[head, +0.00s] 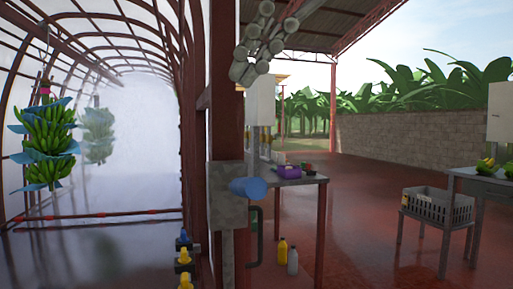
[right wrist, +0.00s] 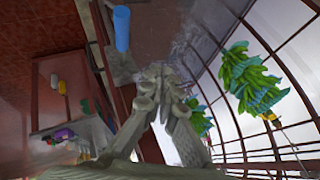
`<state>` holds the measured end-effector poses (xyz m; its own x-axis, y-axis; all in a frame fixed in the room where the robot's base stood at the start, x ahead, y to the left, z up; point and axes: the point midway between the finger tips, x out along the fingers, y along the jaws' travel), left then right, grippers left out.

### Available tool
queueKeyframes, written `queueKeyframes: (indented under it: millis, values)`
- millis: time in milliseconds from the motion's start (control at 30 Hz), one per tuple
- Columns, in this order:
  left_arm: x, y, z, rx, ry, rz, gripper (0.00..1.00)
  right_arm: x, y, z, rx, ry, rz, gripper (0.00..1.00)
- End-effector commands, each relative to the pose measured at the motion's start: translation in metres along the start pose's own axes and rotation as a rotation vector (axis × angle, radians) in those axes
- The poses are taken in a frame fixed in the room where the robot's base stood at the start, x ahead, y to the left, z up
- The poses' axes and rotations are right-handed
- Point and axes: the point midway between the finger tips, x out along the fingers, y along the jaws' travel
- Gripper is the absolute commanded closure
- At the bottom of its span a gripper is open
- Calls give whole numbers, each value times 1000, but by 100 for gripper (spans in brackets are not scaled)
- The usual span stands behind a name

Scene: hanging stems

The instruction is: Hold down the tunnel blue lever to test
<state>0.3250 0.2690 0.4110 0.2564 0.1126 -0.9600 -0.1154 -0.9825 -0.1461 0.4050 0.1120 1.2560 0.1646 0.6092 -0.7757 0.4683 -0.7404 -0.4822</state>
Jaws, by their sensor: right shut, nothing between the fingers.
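A thick blue cylinder, the lever's grip (head: 248,188), sticks out from a grey box (head: 227,178) on the red post at the tunnel's edge. It also shows at the top of the right wrist view (right wrist: 122,28). My right gripper (right wrist: 165,85) is shut and empty in that view, with a visible gap between it and the blue grip. A smaller blue handle (head: 183,240) sits above yellow valve handles (head: 184,257) lower on the tunnel side. My left gripper is not in view.
Banana bunches (head: 47,145) hang in the misty tunnel, behind a red rail (head: 95,217). A table (head: 307,181) with a purple item stands behind the post. Bottles (head: 282,251) stand on the floor. A grey crate (head: 438,207) is at the right. The red floor between is open.

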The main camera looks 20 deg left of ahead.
Motion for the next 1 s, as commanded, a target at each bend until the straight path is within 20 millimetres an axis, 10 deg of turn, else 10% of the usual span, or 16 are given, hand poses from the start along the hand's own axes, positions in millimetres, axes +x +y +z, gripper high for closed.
queueKeyframes:
  millis: [200,600,1000]
  values:
    - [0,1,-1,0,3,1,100,-38,15,1,-127,76,238,100]
    - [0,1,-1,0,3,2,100,-44,18,2,-146,83,279,100]
    - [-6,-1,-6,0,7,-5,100,5,32,-2,-145,79,278,100]
